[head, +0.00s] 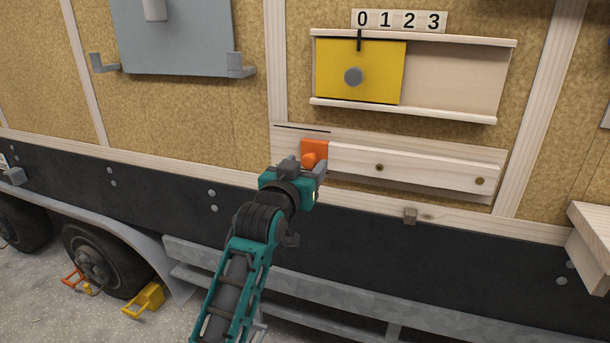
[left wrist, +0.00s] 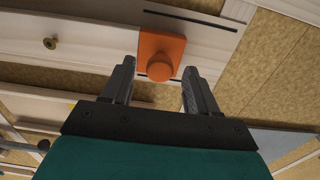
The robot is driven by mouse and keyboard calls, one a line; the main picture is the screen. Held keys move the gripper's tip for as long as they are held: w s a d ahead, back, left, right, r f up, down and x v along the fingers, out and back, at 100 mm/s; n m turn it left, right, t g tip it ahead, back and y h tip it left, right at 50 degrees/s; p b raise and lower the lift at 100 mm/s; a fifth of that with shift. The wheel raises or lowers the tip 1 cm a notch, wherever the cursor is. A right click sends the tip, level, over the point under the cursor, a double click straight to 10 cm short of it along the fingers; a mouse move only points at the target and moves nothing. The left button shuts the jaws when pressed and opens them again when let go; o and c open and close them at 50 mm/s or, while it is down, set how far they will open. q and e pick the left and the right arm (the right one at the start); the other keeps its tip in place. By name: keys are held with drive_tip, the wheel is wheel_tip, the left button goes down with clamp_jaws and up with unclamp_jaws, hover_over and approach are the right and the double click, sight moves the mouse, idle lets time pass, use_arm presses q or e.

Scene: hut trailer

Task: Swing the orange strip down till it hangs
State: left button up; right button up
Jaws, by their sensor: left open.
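The strip (head: 430,172) is a pale wooden bar with an orange end plate (head: 314,147) at its left. It lies nearly level against the backing board, with one screw near its middle and one near its right end. The orange plate carries a round orange knob (head: 309,159). My left gripper (head: 318,170) is open just in front of the orange end, partly covering it. In the left wrist view the knob (left wrist: 160,69) shows between the two open fingers, with gaps on both sides. My right gripper is not in view.
Above is a yellow sliding panel (head: 385,65) in wooden rails under number tiles (head: 398,20). A grey panel (head: 175,40) with brackets is at upper left. A wooden ledge (head: 592,235) juts out at right.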

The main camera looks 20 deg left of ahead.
use_arm(q)
drive_tip(key=shift+w, duration=0.25)
drive_tip(key=shift+c, duration=0.3)
clamp_jaws()
